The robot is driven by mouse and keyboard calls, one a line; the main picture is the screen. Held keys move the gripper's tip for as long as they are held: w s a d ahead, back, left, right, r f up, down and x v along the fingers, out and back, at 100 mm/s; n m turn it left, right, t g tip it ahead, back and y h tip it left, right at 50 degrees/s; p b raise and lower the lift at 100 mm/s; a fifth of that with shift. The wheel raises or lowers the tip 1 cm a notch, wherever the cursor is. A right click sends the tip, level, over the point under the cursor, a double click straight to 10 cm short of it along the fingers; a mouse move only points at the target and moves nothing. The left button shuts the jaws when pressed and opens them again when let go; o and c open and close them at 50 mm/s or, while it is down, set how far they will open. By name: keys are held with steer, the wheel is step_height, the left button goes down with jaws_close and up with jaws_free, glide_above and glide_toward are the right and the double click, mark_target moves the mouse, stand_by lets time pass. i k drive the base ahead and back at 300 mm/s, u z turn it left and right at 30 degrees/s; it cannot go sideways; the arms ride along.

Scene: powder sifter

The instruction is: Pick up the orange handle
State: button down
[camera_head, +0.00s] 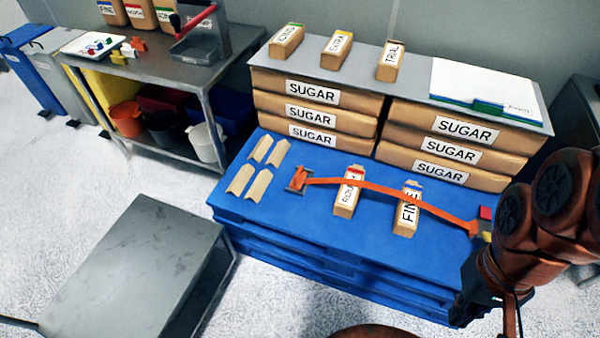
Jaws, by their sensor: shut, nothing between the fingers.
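A long orange strap-like handle (390,189) lies across the blue pallet (330,245), over two small bags. Its left end is an orange piece (298,179) at a small metal plate. Its right end reaches a red and yellow block (485,222), partly hidden behind my arm. The bag marked FINE (405,222) and a bag with a red label (346,203) stand under the strap. My gripper (465,308) is dark and small at the lower right, by the pallet's front right corner. It is shut and empty, apart from the orange handle.
Stacked SUGAR sacks (312,105) stand at the pallet's back under a grey board (400,85) with small bags. Paper pieces (258,185) lie at the pallet's left. A metal box (140,265) stands front left; a metal table (150,65) stands behind it.

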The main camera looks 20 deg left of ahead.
mark_target(298, 180)
steer(key=u, duration=0.65)
steer(key=i, duration=0.55)
steer(key=u, duration=1.65)
